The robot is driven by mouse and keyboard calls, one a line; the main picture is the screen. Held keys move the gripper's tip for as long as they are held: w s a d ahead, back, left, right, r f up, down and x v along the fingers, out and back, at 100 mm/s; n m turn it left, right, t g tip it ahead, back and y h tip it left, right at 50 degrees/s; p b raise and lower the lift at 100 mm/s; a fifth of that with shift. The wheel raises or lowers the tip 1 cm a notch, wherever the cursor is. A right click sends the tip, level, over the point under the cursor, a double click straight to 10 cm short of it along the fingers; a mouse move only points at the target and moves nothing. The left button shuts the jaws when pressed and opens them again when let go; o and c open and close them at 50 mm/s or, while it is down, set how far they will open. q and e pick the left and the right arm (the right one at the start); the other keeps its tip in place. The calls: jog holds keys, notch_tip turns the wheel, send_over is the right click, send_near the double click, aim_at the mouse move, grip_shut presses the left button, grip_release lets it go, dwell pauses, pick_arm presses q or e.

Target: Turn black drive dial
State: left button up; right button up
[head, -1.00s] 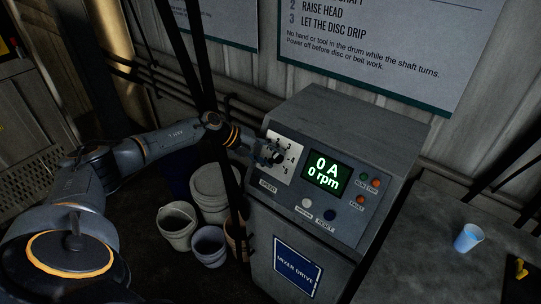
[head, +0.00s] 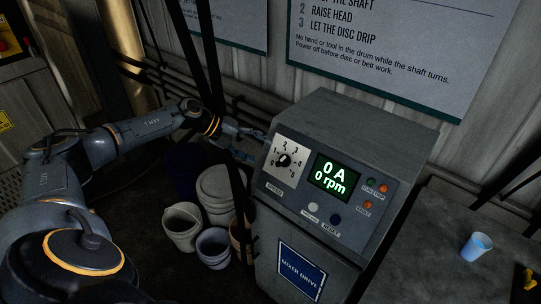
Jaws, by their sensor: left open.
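The black drive dial (head: 284,160) sits on a pale numbered plate marked SPEED, at the upper left of the mixer drive cabinet's (head: 345,125) sloped face. Its whole plate shows and nothing covers it. My left gripper (head: 259,145) is open and empty, just left of the cabinet and apart from the dial. My right gripper is not in view.
Several buckets (head: 183,226) stand on the floor left of the cabinet. Dark upright posts (head: 238,200) rise close to my left arm. A table with a blue cup (head: 476,246) is at the right. Signs (head: 390,50) hang on the wall behind.

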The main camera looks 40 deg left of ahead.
pick_arm(q)
jog(key=shift+v, duration=1.8)
